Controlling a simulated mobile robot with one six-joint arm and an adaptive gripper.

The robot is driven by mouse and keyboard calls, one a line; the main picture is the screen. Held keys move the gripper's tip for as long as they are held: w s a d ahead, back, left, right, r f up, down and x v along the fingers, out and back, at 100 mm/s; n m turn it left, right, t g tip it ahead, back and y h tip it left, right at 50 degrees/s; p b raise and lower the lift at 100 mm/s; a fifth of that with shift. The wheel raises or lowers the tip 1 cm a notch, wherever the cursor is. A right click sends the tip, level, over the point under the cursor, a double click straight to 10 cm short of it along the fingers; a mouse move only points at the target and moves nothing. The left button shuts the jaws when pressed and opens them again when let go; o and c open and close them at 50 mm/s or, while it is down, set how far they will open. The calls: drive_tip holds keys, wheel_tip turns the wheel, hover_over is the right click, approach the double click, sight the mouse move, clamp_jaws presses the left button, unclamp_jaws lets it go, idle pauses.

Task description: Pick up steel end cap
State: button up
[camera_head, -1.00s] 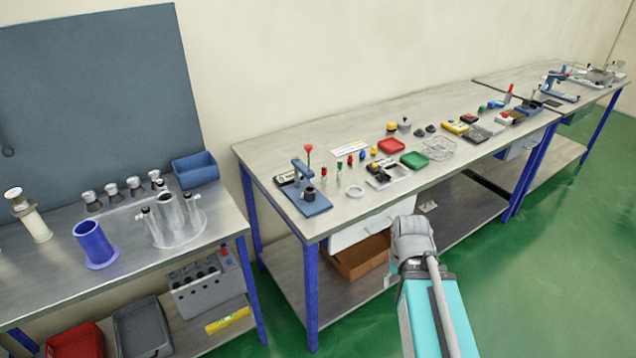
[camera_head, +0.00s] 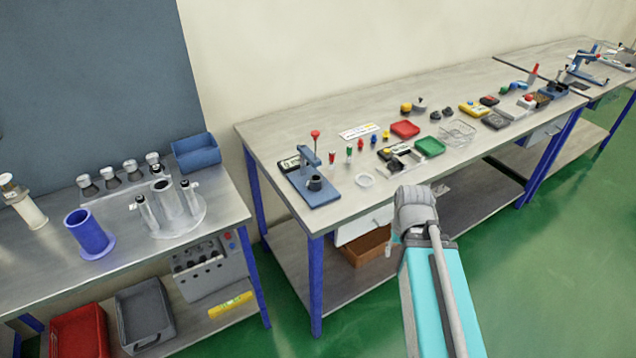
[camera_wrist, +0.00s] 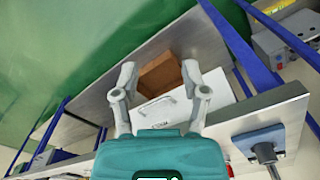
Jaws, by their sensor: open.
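Several small silver-topped pieces with dark bases stand in a row at the back of the left bench in the head view, one of them at the row's right end (camera_head: 153,161). A small grey round piece (camera_head: 420,105) lies far back on the right bench. I cannot tell which of these, if any, is the steel end cap. My gripper (camera_wrist: 160,73) is open and empty in the wrist view, its fingers spread above a white drawer front. In the head view my arm hides most of it, in front of the right bench and away from these pieces.
A blue flanged tube (camera_head: 89,233) and a clear-based fixture (camera_head: 172,215) stand on the left bench, with a blue bin (camera_head: 196,153) behind. The right bench (camera_head: 290,130) holds a blue press (camera_head: 318,190) and red and green trays. A brown box (camera_wrist: 160,75) sits below. Green floor is clear at right.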

drive_tip(key=o, duration=0.4)
drive_tip(key=shift+w+a, duration=0.1)
drive_tip(key=shift+o, duration=0.6)
drive_tip(key=shift+w+a+n, duration=0.1)
drive_tip(key=shift+w+n, duration=0.05)
drive_tip(key=shift+n, duration=0.15)
drive_tip(key=w+a+n+t+h+b, duration=0.1)
drive_tip(key=w+a+n+t+h, duration=0.1)
drive_tip(key=w+a+n, duration=0.2)
drive_tip(key=w+a+r+n+t+h+b, duration=0.1)
drive_tip(key=w+a+n+t+h+b, duration=0.1)
drive_tip(key=w+a+n, duration=0.3)
drive_tip(key=w+a+r+n+t+h+b, duration=0.1)
drive_tip(key=w+a+n, duration=0.4)
drive_tip(key=a+n, duration=0.6)
drive_tip(key=shift+a+r+n+t+h+b, duration=0.15)
drive_tip(key=shift+n+t+h+b, duration=0.1)
drive_tip(key=shift+n+t+h, duration=0.35)
drive_tip(key=shift+a+n+t+h+b, duration=0.1)
drive_tip(key=shift+n+t+h+b, duration=0.2)
drive_tip(key=shift+t+h, duration=0.35)
drive_tip(key=a+r+n+t+b, duration=0.1)
drive_tip(key=a+r+n+t, duration=0.2)
drive_tip(key=a+n, duration=0.4)
drive_tip(key=a+t, duration=0.1)
drive_tip(key=a, duration=0.2)
drive_tip(key=shift+w, duration=0.4)
drive_tip(key=shift+d, duration=0.1)
